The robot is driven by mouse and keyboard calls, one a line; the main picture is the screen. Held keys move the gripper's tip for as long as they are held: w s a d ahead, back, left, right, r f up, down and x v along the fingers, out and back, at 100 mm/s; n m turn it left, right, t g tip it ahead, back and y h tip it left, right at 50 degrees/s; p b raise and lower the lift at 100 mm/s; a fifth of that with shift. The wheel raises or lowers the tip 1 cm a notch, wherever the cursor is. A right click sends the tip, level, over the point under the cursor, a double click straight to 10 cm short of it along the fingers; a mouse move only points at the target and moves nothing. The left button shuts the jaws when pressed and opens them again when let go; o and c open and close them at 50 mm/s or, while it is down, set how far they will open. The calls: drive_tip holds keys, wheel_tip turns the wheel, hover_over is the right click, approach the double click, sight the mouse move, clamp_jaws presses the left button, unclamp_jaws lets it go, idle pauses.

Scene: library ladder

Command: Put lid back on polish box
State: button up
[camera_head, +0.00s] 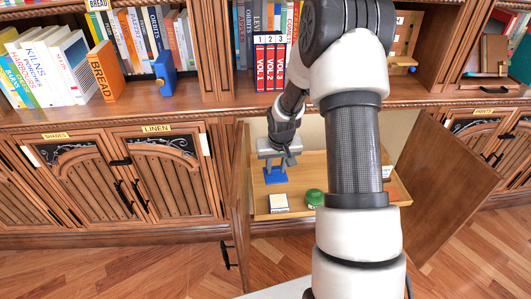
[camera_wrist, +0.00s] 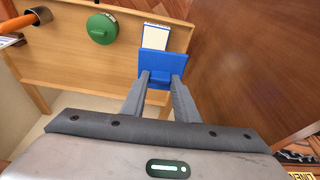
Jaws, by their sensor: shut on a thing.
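My gripper (camera_head: 276,164) reaches into the open cabinet over a wooden pull-out tray. It is shut on a blue lid (camera_head: 275,176), a flat piece with a raised grip. In the wrist view, the lid (camera_wrist: 163,67) sits between the fingertips (camera_wrist: 162,78). The polish box (camera_head: 279,203), white inside with blue edges, stands on the tray, in front of the lid in the head view. In the wrist view the box (camera_wrist: 153,38) shows just beyond the lid, which hides its near end. I cannot tell whether the lid touches box or tray.
A round green tin (camera_head: 315,198) stands beside the box; my arm partly hides the tray (camera_head: 259,200). An orange cylinder (camera_wrist: 25,20) lies farther left in the wrist view. Open cabinet doors flank the tray, left (camera_head: 240,205) and right (camera_head: 447,175). Books line the shelf above.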

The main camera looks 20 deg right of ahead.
drive_tip(key=shift+m, duration=0.3)
drive_tip(key=shift+s+d+f+b+x, duration=0.2)
drive_tip(key=shift+s+b+x, duration=0.4)
drive_tip(key=shift+x, duration=1.95)
drive_tip(key=shift+s+d+f+b+x, duration=0.1)
drive_tip(key=shift+s+d+b+x, duration=0.35)
drive_tip(key=shift+x, duration=2.1)
drive_tip(key=shift+s+d+f+b+x, duration=0.15)
drive_tip(key=shift+s+b+x, duration=0.55)
drive_tip(key=shift+x, duration=1.9)
drive_tip(key=shift+w+b, duration=0.15)
drive_tip(key=shift+b, duration=0.55)
drive_tip(key=o, duration=1.6)
drive_tip(key=shift+r, duration=0.1)
wheel_tip(320, 180, up, 7)
drive_tip(key=p, duration=0.4)
